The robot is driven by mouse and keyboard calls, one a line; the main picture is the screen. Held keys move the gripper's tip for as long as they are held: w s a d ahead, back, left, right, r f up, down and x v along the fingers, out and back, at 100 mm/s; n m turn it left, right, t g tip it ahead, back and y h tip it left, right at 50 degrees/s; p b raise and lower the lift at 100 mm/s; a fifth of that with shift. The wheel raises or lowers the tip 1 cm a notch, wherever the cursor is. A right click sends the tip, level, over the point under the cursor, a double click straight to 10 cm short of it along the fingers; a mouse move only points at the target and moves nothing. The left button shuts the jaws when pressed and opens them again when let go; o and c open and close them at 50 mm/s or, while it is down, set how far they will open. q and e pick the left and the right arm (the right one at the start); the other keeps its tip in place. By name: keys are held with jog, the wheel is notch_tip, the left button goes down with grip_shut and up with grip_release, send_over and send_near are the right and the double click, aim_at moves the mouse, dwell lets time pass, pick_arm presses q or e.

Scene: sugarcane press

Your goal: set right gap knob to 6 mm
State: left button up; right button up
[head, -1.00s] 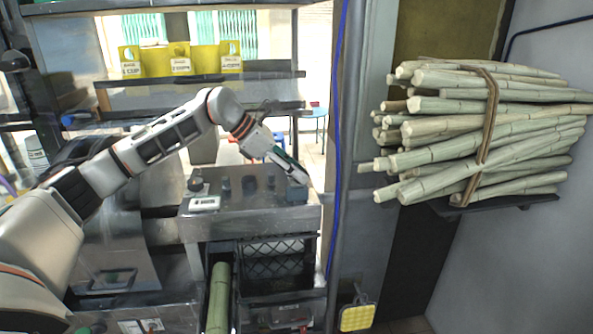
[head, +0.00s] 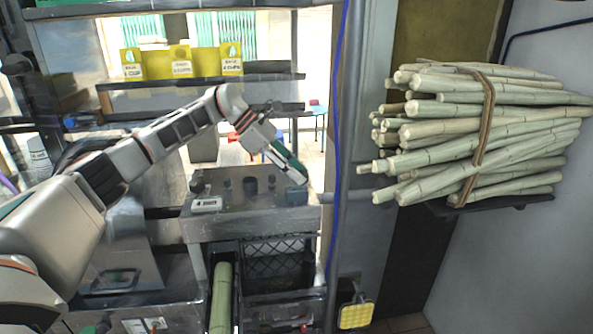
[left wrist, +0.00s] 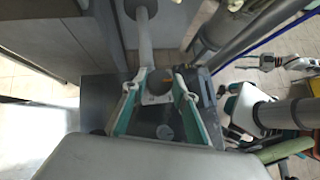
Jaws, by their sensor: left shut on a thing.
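The press housing (head: 235,228) is a grey metal box with a sloped top in the middle of the head view. My left gripper (head: 298,179) reaches down to a dark block (head: 290,196) at the right end of its top. In the head view the gripper hides the knob. A small display (head: 207,204) sits at the top's left; its reading is too small to tell.
Several dark knobs (head: 250,184) stand along the housing's top, left of my gripper. A green cane (head: 221,296) lies below. A strapped cane bundle (head: 480,135) rests on a wall shelf at right. A post with a blue cable (head: 338,120) stands close right of the gripper.

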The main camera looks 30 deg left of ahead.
pick_arm(q)
jog(key=o, duration=1.1)
notch_tip(320, 180, up, 10)
jog(key=shift+r, duration=0.15)
